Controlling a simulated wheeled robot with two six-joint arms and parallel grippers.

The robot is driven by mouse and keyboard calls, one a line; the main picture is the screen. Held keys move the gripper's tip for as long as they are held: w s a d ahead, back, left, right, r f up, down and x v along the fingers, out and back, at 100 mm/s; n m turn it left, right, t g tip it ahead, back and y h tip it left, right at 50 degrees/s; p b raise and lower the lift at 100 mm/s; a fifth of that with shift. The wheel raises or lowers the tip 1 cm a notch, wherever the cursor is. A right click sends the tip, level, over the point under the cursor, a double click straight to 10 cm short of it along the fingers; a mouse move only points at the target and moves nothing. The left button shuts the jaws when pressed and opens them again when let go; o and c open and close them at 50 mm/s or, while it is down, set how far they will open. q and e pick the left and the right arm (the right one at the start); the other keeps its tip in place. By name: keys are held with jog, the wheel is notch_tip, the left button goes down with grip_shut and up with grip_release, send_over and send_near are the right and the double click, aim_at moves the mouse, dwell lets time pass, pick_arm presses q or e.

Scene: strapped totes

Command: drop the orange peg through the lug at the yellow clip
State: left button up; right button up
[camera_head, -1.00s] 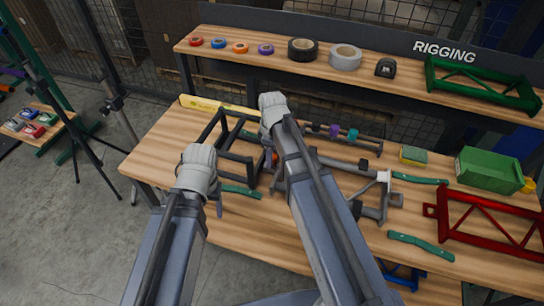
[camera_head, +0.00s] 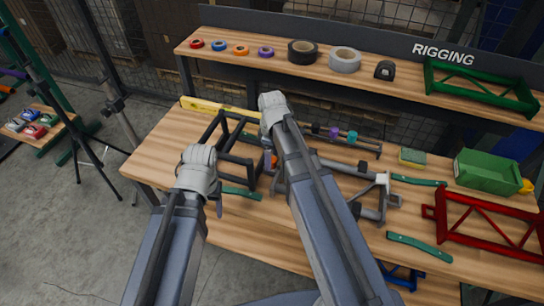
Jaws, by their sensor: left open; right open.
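A small orange piece (camera_head: 274,161), perhaps the orange peg, shows at the black frame (camera_head: 240,160), partly hidden by my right arm. I cannot tell whether it is in a lug. No yellow clip can be clearly made out there. My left gripper (camera_head: 219,207) points down at the front of the bench, left of and nearer than the orange piece; its dark fingers barely show below the pale wrist. My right gripper (camera_head: 266,143) points down just above and left of the orange piece, mostly hidden by its own wrist and arm. Neither is seen holding anything.
A yellow level (camera_head: 205,106) lies at the back left. A shelf (camera_head: 225,57) with tape rolls runs behind.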

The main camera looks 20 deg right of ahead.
notch_tip(320, 180, up, 7)
jog(key=p, duration=0.6)
pick_arm(q)
notch_tip(320, 180, up, 7)
pick_arm(e)
jog(key=shift+f, duration=0.1)
pick_arm(q)
jog(key=shift+f, duration=0.1)
